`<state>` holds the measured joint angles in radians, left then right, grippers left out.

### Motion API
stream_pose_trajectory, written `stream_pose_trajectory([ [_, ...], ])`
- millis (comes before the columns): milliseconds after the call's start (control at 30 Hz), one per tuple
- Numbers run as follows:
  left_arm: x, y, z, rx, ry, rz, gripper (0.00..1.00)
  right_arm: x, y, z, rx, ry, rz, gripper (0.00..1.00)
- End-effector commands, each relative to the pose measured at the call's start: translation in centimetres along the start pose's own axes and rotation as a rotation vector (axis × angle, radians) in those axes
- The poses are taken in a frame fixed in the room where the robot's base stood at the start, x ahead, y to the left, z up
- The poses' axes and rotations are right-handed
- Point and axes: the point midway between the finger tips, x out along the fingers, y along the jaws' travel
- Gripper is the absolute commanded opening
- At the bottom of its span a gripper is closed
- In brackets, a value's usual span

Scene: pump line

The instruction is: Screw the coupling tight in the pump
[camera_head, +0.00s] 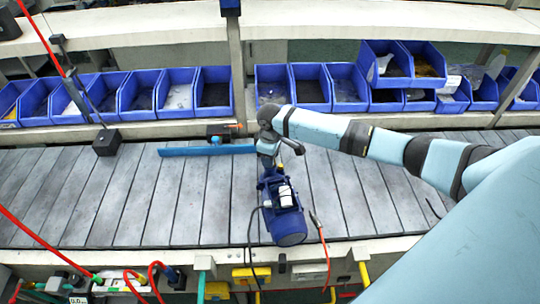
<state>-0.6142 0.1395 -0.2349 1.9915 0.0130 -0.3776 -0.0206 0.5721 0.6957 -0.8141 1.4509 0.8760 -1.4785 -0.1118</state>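The pump (284,213) lies on the slatted conveyor near its front edge, with a blue motor body toward me and a light box on its side. My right arm comes in from the right, and its wrist bends down over the far end of the pump. My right gripper (268,147) is at that far end; its fingers are small and blend with the pump's grey parts, so I cannot tell whether they are open or shut. I cannot make out the coupling; it may be hidden at the gripper. My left gripper is not in view.
A blue bar (207,149) lies across the conveyor (120,200) left of my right gripper. Blue bins (175,93) line the shelf behind. A black box (107,142) hangs at the left. Cables run beside the pump.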

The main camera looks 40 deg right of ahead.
Motion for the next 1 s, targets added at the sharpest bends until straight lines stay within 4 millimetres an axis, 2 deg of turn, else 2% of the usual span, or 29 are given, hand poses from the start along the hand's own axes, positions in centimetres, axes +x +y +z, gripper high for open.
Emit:
stream_pose_trajectory([
  [300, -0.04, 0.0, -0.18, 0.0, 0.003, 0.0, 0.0, -0.15, 0.1, -0.09, -0.016, 0.003, 0.002, 0.45],
  [567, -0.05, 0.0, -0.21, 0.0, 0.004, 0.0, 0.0, -0.17, 0.13, -0.1, -0.276, 0.004, 0.002, 0.45],
  [867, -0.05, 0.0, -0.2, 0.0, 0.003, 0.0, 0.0, -0.19, 0.15, -0.11, -0.305, 0.004, 0.003, 0.45],
  [1000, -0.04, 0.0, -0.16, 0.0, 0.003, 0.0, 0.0, -0.26, 0.22, -0.11, -0.415, 0.004, 0.004, 0.45],
])
